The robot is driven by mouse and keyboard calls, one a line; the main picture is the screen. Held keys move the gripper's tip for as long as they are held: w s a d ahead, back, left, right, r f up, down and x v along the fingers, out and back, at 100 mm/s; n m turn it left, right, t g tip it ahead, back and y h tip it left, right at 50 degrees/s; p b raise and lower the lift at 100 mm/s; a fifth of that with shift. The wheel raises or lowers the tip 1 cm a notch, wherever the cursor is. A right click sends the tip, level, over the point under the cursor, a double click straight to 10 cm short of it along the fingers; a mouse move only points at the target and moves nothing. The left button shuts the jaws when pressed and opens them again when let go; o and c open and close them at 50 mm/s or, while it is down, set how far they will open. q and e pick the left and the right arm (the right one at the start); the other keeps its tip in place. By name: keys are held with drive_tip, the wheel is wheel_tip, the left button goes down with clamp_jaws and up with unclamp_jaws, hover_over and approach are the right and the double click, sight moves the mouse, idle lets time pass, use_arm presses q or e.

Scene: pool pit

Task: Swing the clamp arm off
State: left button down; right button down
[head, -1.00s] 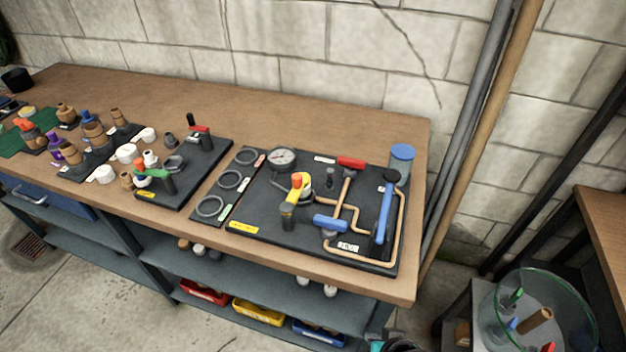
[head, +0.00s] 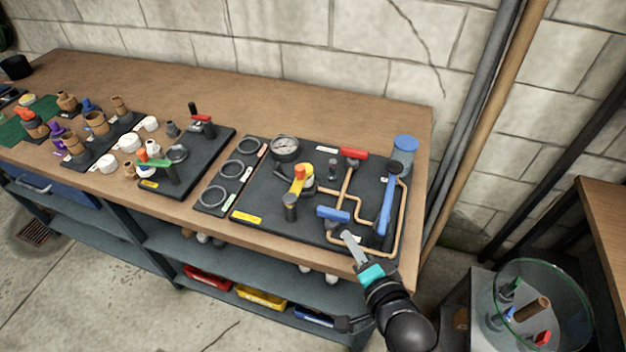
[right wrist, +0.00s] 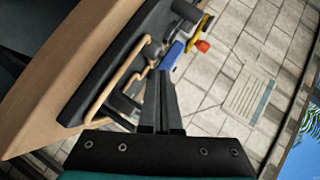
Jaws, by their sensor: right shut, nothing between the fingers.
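A yellow clamp arm (head: 301,181) with an orange-red knob lies across the middle of the black pipe board (head: 265,199), beside a dark post (head: 290,205). In the right wrist view the yellow arm (right wrist: 204,27) and its knob show beyond a blue handle (right wrist: 172,54). My right gripper (head: 349,239) is shut and empty. It is over the board's front edge, to the right of and nearer than the clamp arm, close to the front blue handle (head: 333,215); whether they touch I cannot tell. My left gripper is out of view.
A long blue lever (head: 387,206), copper pipes (head: 344,187), a red handle (head: 354,153), a gauge (head: 285,147) and a blue-topped cylinder (head: 404,152) crowd the board. A smaller board with a green-handled clamp (head: 157,164) stands left. The bench's back strip is clear.

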drive_tip(key=shift+w+a+r+m+t+y, duration=0.15)
drive_tip(key=shift+w+r+m+t+y, duration=0.1)
drive_tip(key=shift+r+m+t, duration=0.45)
drive_tip(key=shift+w+a+r+m+t+y, duration=0.15)
drive_tip(key=shift+w+r+m+t, duration=0.25)
drive_tip(key=shift+m, duration=0.35)
drive_tip(key=shift+w+a+r+m+t+y, duration=0.15)
drive_tip(key=shift+r+m+t+y, duration=0.05)
drive_tip(key=shift+r+m+t, duration=0.5)
drive_tip(key=shift+w, duration=0.1)
approach(298, 179)
drive_tip(key=w+d, duration=0.1)
drive_tip(key=w+d+r, duration=0.1)
drive_tip(key=w, duration=0.1)
drive_tip(key=w+d+r+b, duration=0.1)
drive_tip(key=w, duration=0.1)
drive_tip(key=shift+d+r, duration=0.25)
drive_tip(key=shift+d, duration=0.1)
drive_tip(key=shift+w+a, duration=0.25)
drive_tip(key=shift+a, duration=0.25)
drive_tip(key=shift+w+a, duration=0.25)
drive_tip(key=shift+a, duration=0.3)
drive_tip(key=shift+w+a, duration=0.35)
drive_tip(key=shift+a, duration=0.35)
